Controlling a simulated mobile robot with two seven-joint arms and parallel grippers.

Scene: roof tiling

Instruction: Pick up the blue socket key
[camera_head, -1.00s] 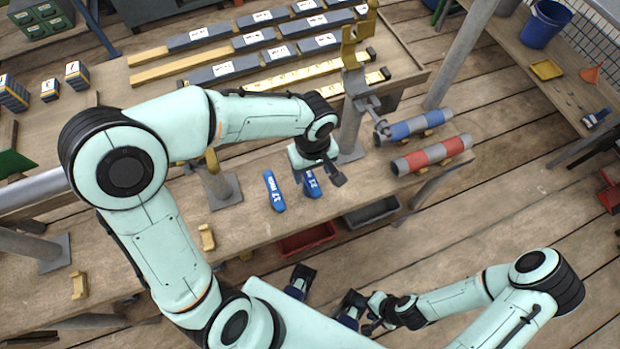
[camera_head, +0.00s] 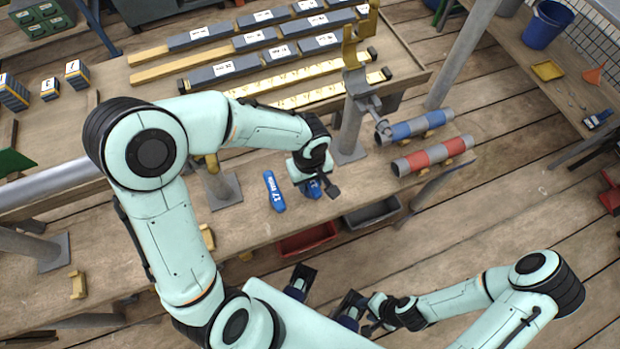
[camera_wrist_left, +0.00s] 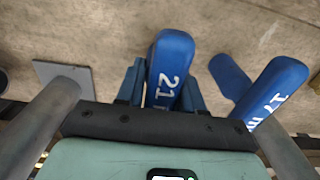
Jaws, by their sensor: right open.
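Two blue socket keys lie on the wooden bench. The one marked 21 (camera_wrist_left: 170,68) is between the fingers of my left gripper (camera_wrist_left: 162,88) in the left wrist view, with a finger on either side. Whether the fingers press on it cannot be told. In the head view my left gripper (camera_head: 318,187) covers most of this key. The other blue key (camera_head: 274,191) lies just to the left, and shows at the right in the left wrist view (camera_wrist_left: 272,90). My right gripper (camera_head: 372,313) is open and empty at the bottom, away from the bench.
A metal post (camera_head: 350,130) stands close right of my left gripper. Blue (camera_head: 420,125) and red (camera_head: 433,153) rolls lie farther right. Red (camera_head: 307,239) and grey (camera_head: 372,214) bins sit below the bench edge. Slate-coloured blocks and yellow rails lie behind.

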